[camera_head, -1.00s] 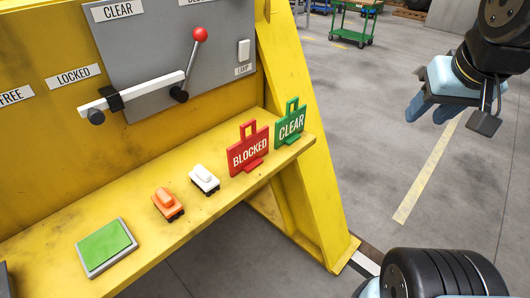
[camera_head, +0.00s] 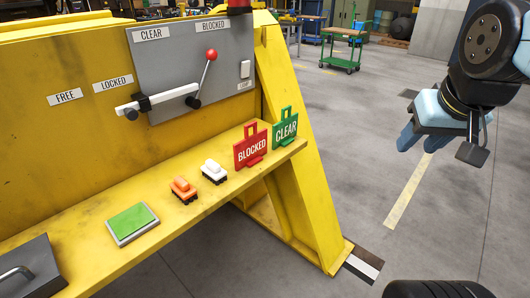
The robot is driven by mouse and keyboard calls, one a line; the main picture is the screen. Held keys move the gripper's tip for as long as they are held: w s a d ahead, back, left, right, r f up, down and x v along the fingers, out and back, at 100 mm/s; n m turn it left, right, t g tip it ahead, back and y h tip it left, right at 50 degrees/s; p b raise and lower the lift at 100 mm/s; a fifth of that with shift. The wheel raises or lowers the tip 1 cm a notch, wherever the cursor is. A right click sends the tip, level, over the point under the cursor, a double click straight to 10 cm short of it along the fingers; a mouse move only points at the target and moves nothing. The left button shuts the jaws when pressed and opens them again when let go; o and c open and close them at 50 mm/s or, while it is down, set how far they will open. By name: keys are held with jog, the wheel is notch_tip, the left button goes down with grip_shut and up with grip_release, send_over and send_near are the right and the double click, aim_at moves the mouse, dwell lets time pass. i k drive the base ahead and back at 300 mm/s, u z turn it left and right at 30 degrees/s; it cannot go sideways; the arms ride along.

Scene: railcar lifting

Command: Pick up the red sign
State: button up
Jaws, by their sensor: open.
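The red sign (camera_head: 252,148) reads BLOCKED and stands upright on the yellow shelf (camera_head: 95,262), with a loop handle on top. The green CLEAR sign (camera_head: 286,128) stands just right of it, near the shelf's right end. My gripper (camera_head: 418,140) hangs over open floor at the right, well apart from the red sign. Its blue fingers point down and left, open, with nothing seen between them.
Left of the signs on the shelf are a white toy railcar (camera_head: 213,172), an orange one (camera_head: 184,190), a green pad (camera_head: 132,222) and a dark box (camera_head: 28,268). A lever panel (camera_head: 170,90) stands behind. Open floor lies right of the yellow frame (camera_head: 300,190).

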aim_at(248, 151)
jog(key=u, duration=0.2)
jog(key=i, duration=0.9)
jog(key=z, duration=0.1)
